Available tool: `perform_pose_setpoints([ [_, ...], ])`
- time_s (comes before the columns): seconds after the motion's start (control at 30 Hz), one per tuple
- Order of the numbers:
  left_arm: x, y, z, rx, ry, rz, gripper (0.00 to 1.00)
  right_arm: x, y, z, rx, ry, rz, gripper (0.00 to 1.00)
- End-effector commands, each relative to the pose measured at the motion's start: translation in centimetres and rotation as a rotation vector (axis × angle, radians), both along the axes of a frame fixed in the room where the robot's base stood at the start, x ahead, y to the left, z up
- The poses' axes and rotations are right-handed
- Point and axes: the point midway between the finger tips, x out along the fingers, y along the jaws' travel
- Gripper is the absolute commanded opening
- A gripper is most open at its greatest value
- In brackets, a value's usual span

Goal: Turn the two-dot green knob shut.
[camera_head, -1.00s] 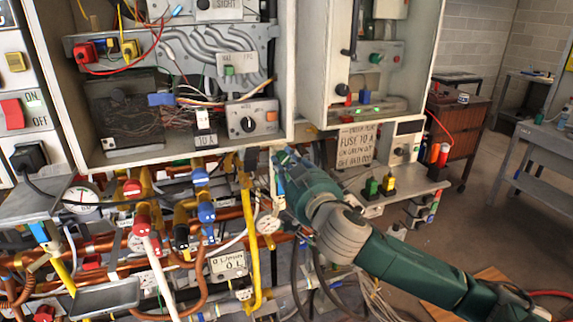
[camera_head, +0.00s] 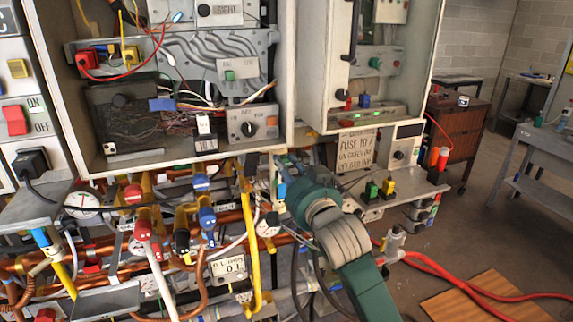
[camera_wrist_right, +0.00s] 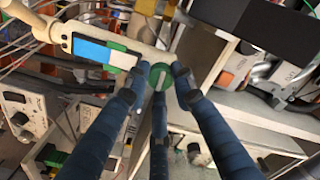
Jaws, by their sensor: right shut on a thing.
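In the right wrist view a round green knob (camera_wrist_right: 158,75) with a lighter bar across its face sits on a pale pipe or fitting. I cannot make out any dots on it. My right gripper (camera_wrist_right: 157,78) has its dark blue fingers closed around this knob, with fingertips at its left, right and lower sides. In the head view my right gripper (camera_head: 281,182) reaches to the pipework under the cabinet's lower edge, and the knob is hidden there by the hand. My left gripper is not in view.
A blue, white and green block (camera_wrist_right: 105,53) lies just left of the knob. A shelf (camera_head: 390,200) with green and yellow plugs is close on the right.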

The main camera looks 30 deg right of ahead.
Motion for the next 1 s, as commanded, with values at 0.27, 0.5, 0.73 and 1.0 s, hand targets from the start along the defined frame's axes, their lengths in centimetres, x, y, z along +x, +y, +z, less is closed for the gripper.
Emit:
perform_pose_setpoints([
  [0.27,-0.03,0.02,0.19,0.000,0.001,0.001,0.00,0.04,0.10,-0.33,0.038,-0.002,0.002,0.00],
  [0.5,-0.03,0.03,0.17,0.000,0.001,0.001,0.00,0.05,0.10,-0.37,0.038,-0.002,0.002,0.00],
  [0.73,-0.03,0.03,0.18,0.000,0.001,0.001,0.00,0.04,0.08,-0.31,0.037,-0.002,0.002,0.43],
  [1.0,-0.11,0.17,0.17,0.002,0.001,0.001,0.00,-0.20,0.10,-0.13,0.036,-0.006,0.001,0.43],
])
